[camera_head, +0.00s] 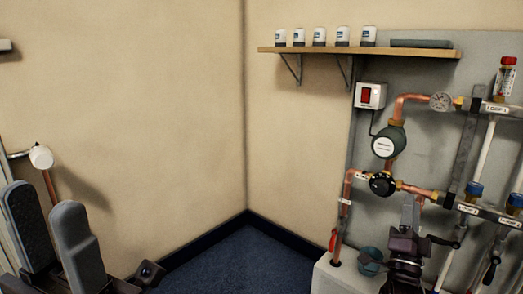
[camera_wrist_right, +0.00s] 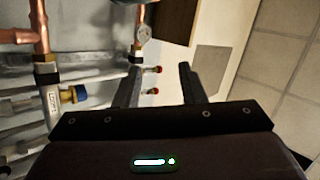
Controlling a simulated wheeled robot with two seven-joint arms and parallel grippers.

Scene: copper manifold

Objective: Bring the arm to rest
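My left gripper (camera_head: 42,200) stands at the lower left of the head view. Its two dark grey fingers point up with a gap between them, and nothing is held there. My right gripper (camera_head: 409,204) is at the lower right of the head view, pointing up in front of the copper pipework. In the right wrist view my right gripper (camera_wrist_right: 161,74) has its two dark fingers well apart, with nothing between them.
A grey panel (camera_head: 440,75) carries copper pipes (camera_head: 348,190), a green pump (camera_head: 388,142), a black dial (camera_head: 382,184), a gauge (camera_head: 441,101) and blue-capped valves (camera_head: 474,191). A wooden shelf (camera_head: 360,51) holds several white jars. The blue floor (camera_head: 235,265) between my grippers is clear.

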